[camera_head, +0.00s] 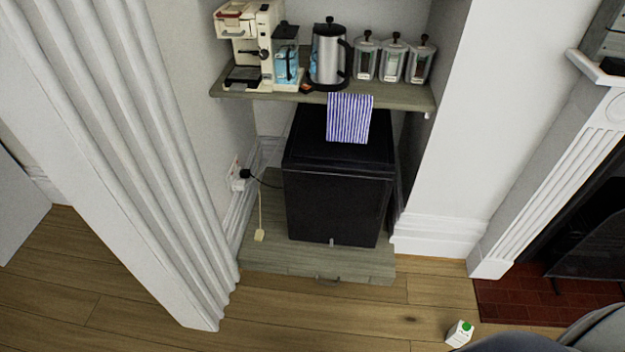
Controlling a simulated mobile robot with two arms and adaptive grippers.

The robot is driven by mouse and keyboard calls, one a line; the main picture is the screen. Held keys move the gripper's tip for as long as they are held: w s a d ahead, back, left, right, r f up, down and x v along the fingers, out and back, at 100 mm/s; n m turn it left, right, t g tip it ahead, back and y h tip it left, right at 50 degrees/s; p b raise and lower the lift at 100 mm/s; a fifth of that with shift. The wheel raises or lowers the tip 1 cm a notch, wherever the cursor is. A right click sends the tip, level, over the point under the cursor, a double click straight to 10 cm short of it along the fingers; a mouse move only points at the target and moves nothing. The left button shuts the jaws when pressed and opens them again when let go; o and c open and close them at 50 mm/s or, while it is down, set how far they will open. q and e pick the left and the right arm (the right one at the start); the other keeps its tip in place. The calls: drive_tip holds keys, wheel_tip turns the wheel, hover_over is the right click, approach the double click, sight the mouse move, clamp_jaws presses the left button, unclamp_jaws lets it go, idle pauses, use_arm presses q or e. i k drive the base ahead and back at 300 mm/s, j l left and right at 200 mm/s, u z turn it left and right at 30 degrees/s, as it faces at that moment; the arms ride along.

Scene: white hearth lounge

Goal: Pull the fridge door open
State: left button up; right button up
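A small black fridge (335,206) stands in the alcove under a wooden shelf. Its front face, the door, looks closed and flush with the body. A small light mark shows at the door's bottom edge; I cannot make out a handle. Neither of my grippers is in view. A grey rounded shape at the lower right corner looks like part of my own body.
The shelf (400,97) holds a coffee machine (262,40), a kettle (327,55) and several jars. A striped cloth (349,118) hangs from its edge. A small carton (459,333) is on the floor. White fluted trim (130,150) stands left. The floor before the fridge is mostly clear.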

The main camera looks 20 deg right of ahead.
sight(346, 203)
drive_tip(key=z, duration=0.4)
drive_tip(key=l+z, duration=0.1)
drive_tip(key=z, duration=0.75)
drive_tip(key=l+z, duration=0.1)
drive_tip(key=z, duration=0.3)
drive_tip(key=i+l+z, duration=0.25)
